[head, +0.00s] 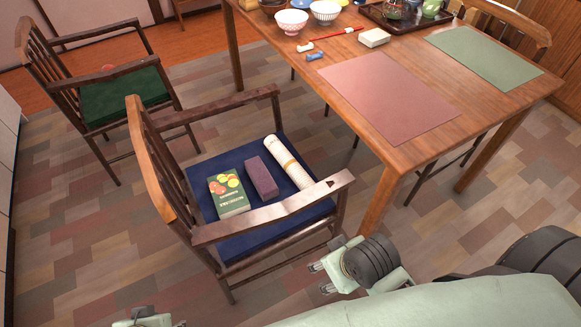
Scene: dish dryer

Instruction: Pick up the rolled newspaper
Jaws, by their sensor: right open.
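The rolled newspaper (288,162), a pale cylinder with printed bands, lies on the dark blue seat cushion (232,246) of the near wooden armchair. It lies slantwise along the seat's right side, its near end close to the right armrest. My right gripper (319,278) is open and empty, in front of the chair's right front leg and apart from the newspaper. My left gripper (150,316) shows only in part at the bottom edge, left of the chair. Its jaw opening cannot be made out.
A purple box (261,177) lies beside the newspaper, with a green book (227,193) further left. The armrest (272,210) runs along the seat's near side. The wooden table (420,157) stands right, with mats and bowls. Another armchair (125,95) stands behind left.

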